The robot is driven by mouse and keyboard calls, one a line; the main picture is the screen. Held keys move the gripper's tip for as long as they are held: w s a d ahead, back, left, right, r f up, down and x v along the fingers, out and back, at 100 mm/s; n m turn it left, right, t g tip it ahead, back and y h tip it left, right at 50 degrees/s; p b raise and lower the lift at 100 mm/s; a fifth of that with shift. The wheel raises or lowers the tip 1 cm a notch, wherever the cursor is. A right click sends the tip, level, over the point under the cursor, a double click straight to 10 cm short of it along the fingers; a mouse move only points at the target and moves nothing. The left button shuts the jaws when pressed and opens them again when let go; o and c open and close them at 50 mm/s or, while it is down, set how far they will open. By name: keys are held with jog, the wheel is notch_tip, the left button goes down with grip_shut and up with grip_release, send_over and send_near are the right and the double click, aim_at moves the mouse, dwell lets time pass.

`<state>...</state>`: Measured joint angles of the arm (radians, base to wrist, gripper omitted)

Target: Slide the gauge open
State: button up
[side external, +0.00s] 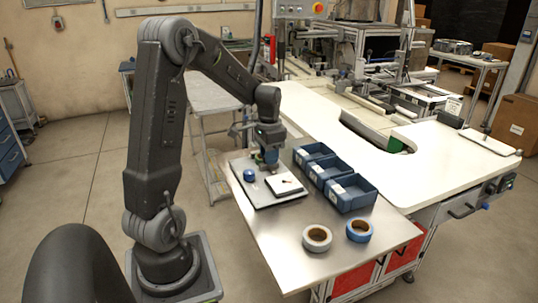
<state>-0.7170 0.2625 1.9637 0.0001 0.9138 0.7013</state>
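My gripper (271,158) points down over the back part of a dark flat board (262,203) on the metal table. It is small in view, and I cannot tell whether its fingers are open or touching anything. A white block with a small dark mark (285,185) lies on the board, in front and to the right of my gripper. It may be the gauge, but it is too small to be sure. A round blue piece (249,175) sits on the board to the left. What lies right under my gripper is partly hidden.
Several blue bins (350,192) stand in a row right of the board. A pale grey tape reel (317,237) and a blue tape reel (359,230) lie at the table's front. The metal table (285,255) is bare around them. A white worktop (420,165) adjoins behind.

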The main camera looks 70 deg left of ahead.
grip_shut()
jog(key=shift+d, duration=1.45)
jog(key=shift+o, duration=1.7)
grip_release()
jog(key=shift+r, duration=0.15)
notch_tip(320, 180, up, 14)
jog(key=shift+f, duration=0.2)
